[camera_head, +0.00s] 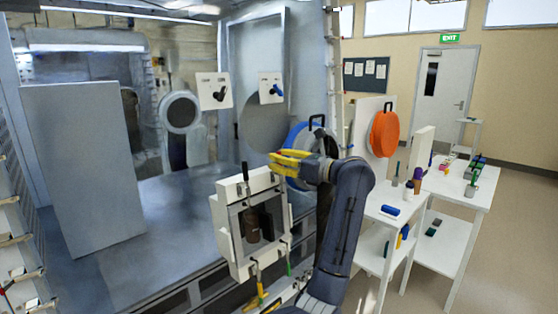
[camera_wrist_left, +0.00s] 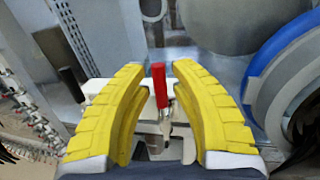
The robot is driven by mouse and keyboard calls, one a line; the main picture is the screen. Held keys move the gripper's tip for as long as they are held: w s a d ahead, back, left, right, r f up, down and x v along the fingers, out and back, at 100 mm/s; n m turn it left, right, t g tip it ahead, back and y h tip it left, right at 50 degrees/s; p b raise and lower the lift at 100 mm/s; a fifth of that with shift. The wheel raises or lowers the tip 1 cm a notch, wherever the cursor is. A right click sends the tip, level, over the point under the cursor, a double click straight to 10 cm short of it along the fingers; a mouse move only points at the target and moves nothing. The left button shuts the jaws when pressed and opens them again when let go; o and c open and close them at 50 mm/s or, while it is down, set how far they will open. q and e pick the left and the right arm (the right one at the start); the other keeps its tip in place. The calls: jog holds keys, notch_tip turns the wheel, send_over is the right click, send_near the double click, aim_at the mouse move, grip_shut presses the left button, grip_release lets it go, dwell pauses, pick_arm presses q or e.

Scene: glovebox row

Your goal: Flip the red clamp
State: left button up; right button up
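The red clamp (camera_wrist_left: 159,86) shows in the left wrist view as an upright red handle on a metal base, on top of a white box. My left gripper (camera_wrist_left: 160,72) has its yellow fingers apart, one on each side of the red handle, with gaps visible on both sides. In the head view the left gripper (camera_head: 284,161) is above the top right corner of the white box (camera_head: 220,215), which has a window in its front. The red clamp cannot be made out there. My right gripper is not in view.
A black upright handle (camera_head: 245,171) stands on the box's top left; a green one (camera_head: 288,268) and a yellow one (camera_head: 260,297) are at its bottom. A blue-rimmed round port (camera_head: 294,139) is close behind the gripper. White tables (camera_head: 455,186) stand at right.

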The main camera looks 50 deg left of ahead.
pick_arm(q)
grip_shut()
